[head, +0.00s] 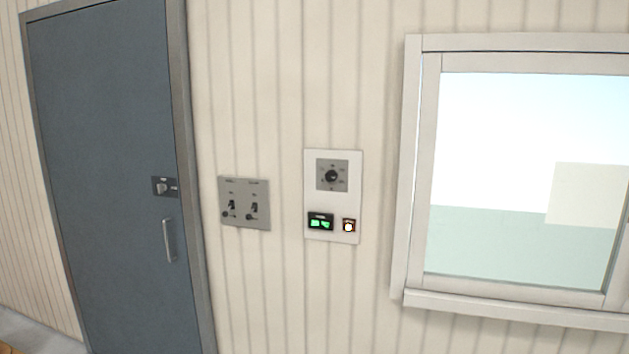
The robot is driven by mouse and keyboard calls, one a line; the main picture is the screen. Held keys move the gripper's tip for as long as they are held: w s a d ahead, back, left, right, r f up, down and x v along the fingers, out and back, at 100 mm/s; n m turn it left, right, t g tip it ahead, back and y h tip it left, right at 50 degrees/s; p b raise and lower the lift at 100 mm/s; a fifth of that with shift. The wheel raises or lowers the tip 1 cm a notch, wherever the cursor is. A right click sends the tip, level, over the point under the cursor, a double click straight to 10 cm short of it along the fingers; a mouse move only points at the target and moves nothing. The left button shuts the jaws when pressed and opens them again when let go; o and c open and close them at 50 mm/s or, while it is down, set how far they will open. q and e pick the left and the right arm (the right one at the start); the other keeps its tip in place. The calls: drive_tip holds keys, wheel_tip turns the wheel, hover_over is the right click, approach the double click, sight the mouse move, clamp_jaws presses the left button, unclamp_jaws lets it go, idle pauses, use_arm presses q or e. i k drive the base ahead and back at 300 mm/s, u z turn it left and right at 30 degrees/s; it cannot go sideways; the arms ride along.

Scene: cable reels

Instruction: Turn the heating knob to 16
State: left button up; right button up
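A white control panel (321,204) is mounted on the wall near the middle of the head view. On its upper part is a dark round knob (332,176) on a grey square plate with small markings around it. The markings are too small to read, so I cannot tell the knob's setting. Below the knob are a small green-lit display (321,222), whose digits I cannot read, and a small square button or lamp (348,226) with a bright white centre. Neither of my grippers is in view.
A grey switch panel (244,203) with two dark switches hangs left of the white panel. Further left is a closed blue-grey door (104,130) with a handle (168,240) and a small latch plate (164,187). A framed window (413,180) is to the right. The wall around the panels is clear.

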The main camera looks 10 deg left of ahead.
sight(332, 176)
drive_tip(key=u, duration=0.4)
drive_tip(key=k, duration=0.5)
drive_tip(key=u, duration=1.35)
drive_tip(key=i, duration=1.25)
drive_tip(key=z, duration=0.55)
drive_tip(key=i, duration=0.95)
drive_tip(key=z, duration=0.8)
